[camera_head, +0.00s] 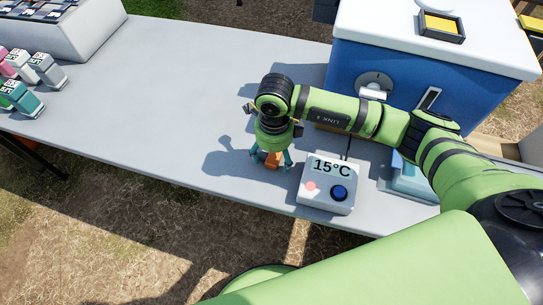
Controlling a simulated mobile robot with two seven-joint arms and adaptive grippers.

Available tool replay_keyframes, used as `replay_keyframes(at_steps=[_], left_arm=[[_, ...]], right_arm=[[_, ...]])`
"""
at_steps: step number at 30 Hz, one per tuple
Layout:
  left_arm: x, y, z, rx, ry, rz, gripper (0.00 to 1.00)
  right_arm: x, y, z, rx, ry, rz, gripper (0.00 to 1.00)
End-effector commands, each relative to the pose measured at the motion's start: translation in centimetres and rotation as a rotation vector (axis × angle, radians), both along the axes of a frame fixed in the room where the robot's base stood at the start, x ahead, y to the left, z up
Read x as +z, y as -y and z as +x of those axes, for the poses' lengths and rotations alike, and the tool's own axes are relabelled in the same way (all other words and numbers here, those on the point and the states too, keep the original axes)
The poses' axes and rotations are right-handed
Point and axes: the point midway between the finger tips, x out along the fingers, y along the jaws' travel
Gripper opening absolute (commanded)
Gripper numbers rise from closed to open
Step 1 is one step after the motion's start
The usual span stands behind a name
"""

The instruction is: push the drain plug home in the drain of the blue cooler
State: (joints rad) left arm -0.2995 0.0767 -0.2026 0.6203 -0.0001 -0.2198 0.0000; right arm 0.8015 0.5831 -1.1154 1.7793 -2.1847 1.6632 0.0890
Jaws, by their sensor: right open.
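The blue cooler (350,65) with a white lid stands at the upper right of the table. On its near face is a round grey drain (375,80). A white cylinder that looks like the drain plug (372,94) sticks out at the drain's lower part; how deep it sits cannot be told. My right gripper (271,162) points down over the table, left of the cooler and apart from the plug. It is open, with teal fingers; an orange piece shows between them, and I cannot tell whether it is a separate object. My left gripper is out of view.
A display box (327,184) reading 15°C, with a blue button, stands just right of my right gripper. A pale blue item (410,180) is partly hidden behind my arm. Several capped bottles (22,98) and a grey rack (70,35) stand at left. The table's middle (170,90) is clear.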

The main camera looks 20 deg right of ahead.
Motion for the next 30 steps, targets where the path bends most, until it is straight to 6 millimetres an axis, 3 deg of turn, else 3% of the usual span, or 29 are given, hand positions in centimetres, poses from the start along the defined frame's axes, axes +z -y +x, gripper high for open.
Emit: replay_keyframes(at_steps=[1,3,4,5,20,27,30], left_arm=[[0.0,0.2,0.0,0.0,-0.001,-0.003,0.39],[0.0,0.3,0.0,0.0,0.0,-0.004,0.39],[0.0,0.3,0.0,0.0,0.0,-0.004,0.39],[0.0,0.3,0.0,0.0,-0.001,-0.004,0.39],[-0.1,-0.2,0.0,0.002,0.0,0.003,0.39],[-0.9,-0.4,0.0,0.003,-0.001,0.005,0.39],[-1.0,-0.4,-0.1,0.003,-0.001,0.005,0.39]], right_arm=[[0.0,0.0,0.0,0.0,0.0,0.0,0.64],[0.0,0.0,0.0,-0.001,0.0,0.0,0.36],[0.0,0.0,0.0,-0.001,0.0,0.0,0.26],[0.0,0.0,0.0,-0.001,0.0,0.0,0.22],[0.5,0.1,0.1,-0.002,0.002,-0.001,0.17],[3.8,0.1,0.2,0.0,0.008,0.0,0.17],[5.1,0.3,-1.8,0.003,0.004,0.0,0.17]])
